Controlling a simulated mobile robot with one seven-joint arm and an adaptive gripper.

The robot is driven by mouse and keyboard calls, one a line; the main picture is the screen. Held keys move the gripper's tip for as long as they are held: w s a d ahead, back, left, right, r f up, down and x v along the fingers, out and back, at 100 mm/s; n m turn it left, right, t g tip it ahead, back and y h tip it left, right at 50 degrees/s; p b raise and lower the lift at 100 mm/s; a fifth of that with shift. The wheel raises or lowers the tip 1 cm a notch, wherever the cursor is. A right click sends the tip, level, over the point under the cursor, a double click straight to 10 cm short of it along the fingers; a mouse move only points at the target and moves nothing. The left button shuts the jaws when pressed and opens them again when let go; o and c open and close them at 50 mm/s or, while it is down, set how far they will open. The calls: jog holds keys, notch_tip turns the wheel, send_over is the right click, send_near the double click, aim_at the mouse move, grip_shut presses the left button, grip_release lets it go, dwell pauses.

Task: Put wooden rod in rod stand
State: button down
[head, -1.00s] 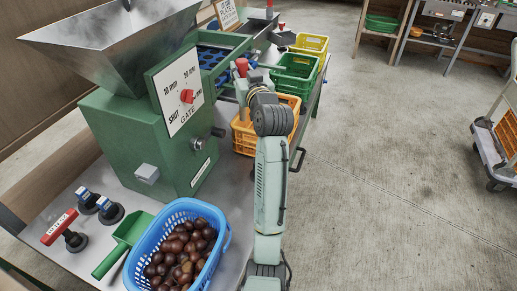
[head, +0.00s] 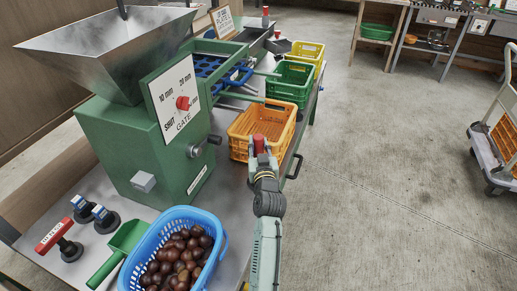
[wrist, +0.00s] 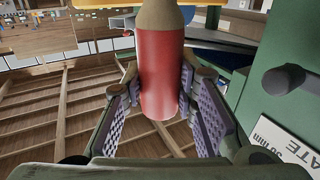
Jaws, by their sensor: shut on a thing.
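My gripper (head: 260,150) is over the front side of the table, by the near side of the orange crate. In the wrist view its two purple-padded fingers (wrist: 160,92) are shut on a red-ended cylinder, the wooden rod (wrist: 160,60). Its tan wooden part begins at the top of that view and runs out of frame. In the head view the rod shows as a small red end (head: 258,140) at the gripper, the rest hidden or too small to tell. I cannot pick out the rod stand with certainty.
The green machine (head: 150,150) with a metal hopper stands left of my arm. The orange crate (head: 240,152), green crate (head: 290,84) and yellow crate (head: 306,50) line the table. A blue chestnut basket (head: 215,222) and green scoop (head: 125,238) are in front. Open floor lies right.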

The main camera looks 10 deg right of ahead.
jog(key=shift+f, duration=0.75)
jog(key=shift+f, duration=0.2)
jog(key=c, duration=1.3)
grip_release()
jog(key=shift+r, duration=0.15)
jog(key=shift+s, duration=0.15)
jog(key=s+a+b, duration=0.1)
jog(key=s+b, duration=0.2)
jog(key=s, duration=0.8)
jog(key=shift+s+a, duration=0.2)
jog(key=shift+s, duration=0.1)
